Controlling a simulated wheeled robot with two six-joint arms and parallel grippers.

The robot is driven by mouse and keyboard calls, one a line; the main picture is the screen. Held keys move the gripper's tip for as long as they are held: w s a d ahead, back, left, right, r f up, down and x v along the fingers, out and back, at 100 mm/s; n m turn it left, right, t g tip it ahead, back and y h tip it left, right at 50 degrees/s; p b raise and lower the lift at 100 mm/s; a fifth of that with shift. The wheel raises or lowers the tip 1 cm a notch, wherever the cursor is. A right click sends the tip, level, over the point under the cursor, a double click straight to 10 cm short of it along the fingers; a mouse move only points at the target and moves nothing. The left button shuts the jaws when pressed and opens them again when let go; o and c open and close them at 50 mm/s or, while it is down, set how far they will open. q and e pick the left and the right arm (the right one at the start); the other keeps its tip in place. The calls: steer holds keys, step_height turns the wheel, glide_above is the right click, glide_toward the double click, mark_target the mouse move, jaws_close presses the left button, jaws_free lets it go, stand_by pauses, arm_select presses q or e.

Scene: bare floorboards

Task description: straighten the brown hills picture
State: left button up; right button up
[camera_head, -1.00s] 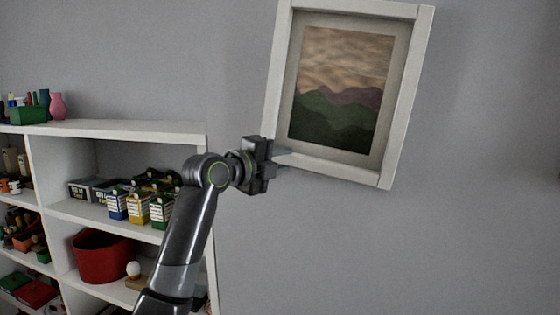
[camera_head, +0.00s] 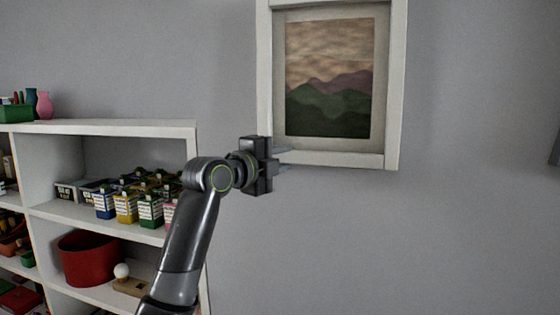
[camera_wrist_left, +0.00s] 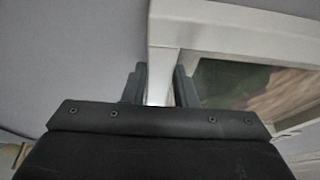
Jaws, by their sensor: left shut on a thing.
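The brown hills picture (camera_head: 330,90) hangs on the grey wall in a wide white frame. It shows a brownish sky over purple and green hills. It stands close to upright, its lower edge dropping slightly to the right in the head view; its top is cut off. My left gripper (camera_head: 284,159) is at the frame's lower left corner, shut on the white frame. In the left wrist view the two fingers (camera_wrist_left: 160,75) sit either side of a white rail of the frame (camera_wrist_left: 225,30). My right gripper is not in view.
A white shelf unit (camera_head: 110,129) stands at the left, below the picture. It holds small cartons (camera_head: 125,208), a red tub (camera_head: 87,258) and a pink vase (camera_head: 45,104). A dark shape (camera_head: 556,150) shows at the right edge. The wall below and right of the picture is clear.

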arm_select(q)
steer(key=o, duration=1)
steer(key=shift+s+a+f+b, duration=0.1)
steer(key=shift+s+a+b, duration=0.35)
steer(key=shift+b, duration=0.05)
steer(key=shift+b+v, duration=3.15)
steer(key=shift+v, duration=4.95)
steer(key=shift+d, duration=0.1)
